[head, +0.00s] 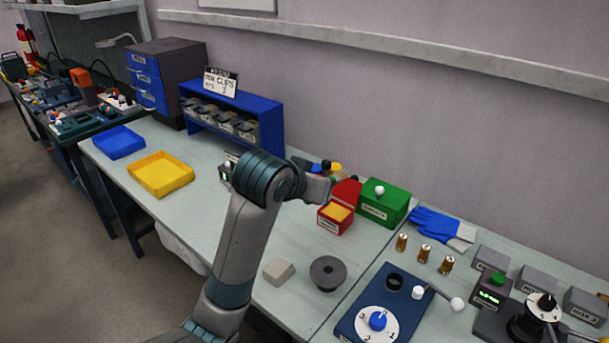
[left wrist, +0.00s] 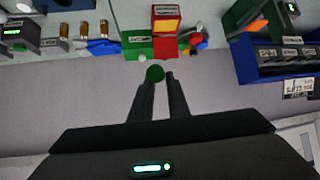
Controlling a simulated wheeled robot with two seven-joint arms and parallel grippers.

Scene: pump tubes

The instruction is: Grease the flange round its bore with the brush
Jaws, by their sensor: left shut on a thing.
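My left arm hides the fingers in the head view, where the wrist is above the bench, behind and left of the flange. A red box with an orange-yellow top (head: 335,217) stands behind the flange; its label is unreadable. My right gripper is not in view.
A beige block (head: 279,271) lies just left of the flange. A blue dial panel (head: 350,328) is to its right. A green box (head: 384,203), blue gloves (head: 435,226) and several brass parts stand behind. Yellow (head: 160,187) and blue (head: 118,153) trays sit far left.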

